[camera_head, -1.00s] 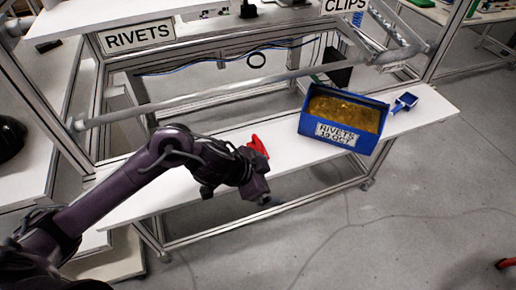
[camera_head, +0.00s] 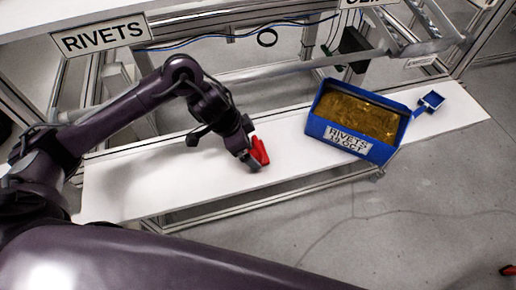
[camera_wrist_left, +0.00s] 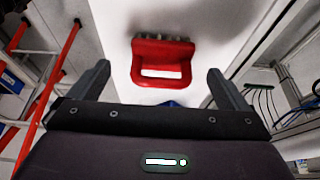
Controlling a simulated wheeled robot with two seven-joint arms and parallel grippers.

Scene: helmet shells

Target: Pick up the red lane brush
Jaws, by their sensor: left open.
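The red lane brush (camera_head: 260,151) lies on the white shelf, left of the blue rivet bin. In the left wrist view the brush (camera_wrist_left: 162,62) shows as a red block with a slot-like handle opening. My left gripper (camera_head: 250,160) is right beside the brush in the head view and partly overlaps it. In the left wrist view my left gripper (camera_wrist_left: 160,85) is open, its two fingers standing to either side of the brush, which lies ahead between them. Nothing is held. My right gripper is not in view.
A blue bin (camera_head: 345,140) labelled RIVETS holds golden rivets on the white shelf (camera_head: 130,185). A small blue scoop (camera_head: 430,101) lies at its right. A frame rail runs behind the shelf. The shelf's left part is clear.

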